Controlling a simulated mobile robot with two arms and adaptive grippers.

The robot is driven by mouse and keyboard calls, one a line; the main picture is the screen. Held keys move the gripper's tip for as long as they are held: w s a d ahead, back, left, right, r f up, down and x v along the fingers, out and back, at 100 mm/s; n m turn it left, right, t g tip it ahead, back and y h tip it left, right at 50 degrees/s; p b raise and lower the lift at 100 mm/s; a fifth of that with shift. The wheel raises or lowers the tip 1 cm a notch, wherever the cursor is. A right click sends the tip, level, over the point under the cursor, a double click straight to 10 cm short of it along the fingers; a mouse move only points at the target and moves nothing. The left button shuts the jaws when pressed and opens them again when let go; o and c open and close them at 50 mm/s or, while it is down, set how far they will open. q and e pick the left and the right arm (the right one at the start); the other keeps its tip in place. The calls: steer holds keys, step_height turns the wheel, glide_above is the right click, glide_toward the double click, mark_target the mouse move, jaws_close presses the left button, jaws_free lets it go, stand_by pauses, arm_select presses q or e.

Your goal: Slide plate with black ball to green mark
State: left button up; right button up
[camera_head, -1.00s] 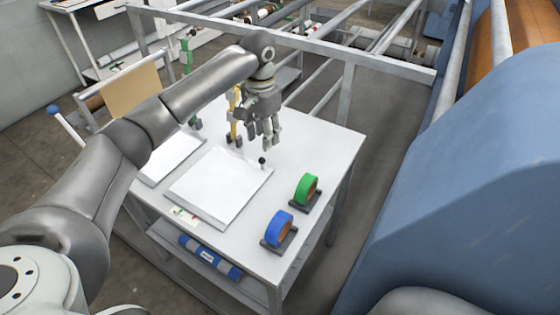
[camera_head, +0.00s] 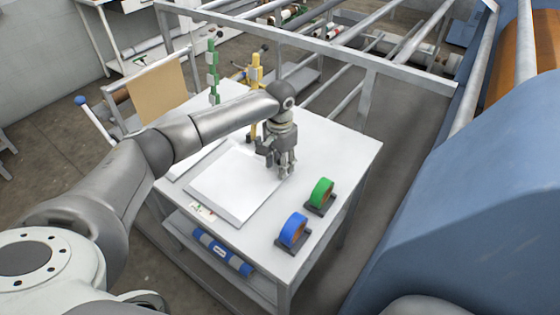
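The white square plate (camera_head: 233,187) lies flat on the grey table. Its black ball knob, seen earlier at the plate's far right corner, is hidden behind my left gripper now. My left gripper (camera_head: 287,173) points down at that corner, with its fingers low around where the ball stands. I cannot tell whether the fingers touch or hold the ball. A small card with a green and a red mark (camera_head: 203,211) lies at the table's front left edge, close to the plate. My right gripper is not in view.
A second white plate (camera_head: 196,160) lies left, partly under my arm. Green tape (camera_head: 321,191) and blue tape (camera_head: 293,229) stand in holders at right. Yellow (camera_head: 256,70) and green (camera_head: 213,70) upright pieces stand behind. The blue machine (camera_head: 470,200) is at right.

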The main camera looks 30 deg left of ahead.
arm_select(q)
jaws_close()
stand_by(0.3)
steer(key=a, duration=0.3)
steer(key=shift+w+a+r+p, duration=0.1)
steer(key=shift+w+a+p, duration=0.2)
steer(key=shift+a, duration=0.45)
jaws_free()
steer(key=shift+d, duration=0.1)
step_height(320, 180, up, 12)
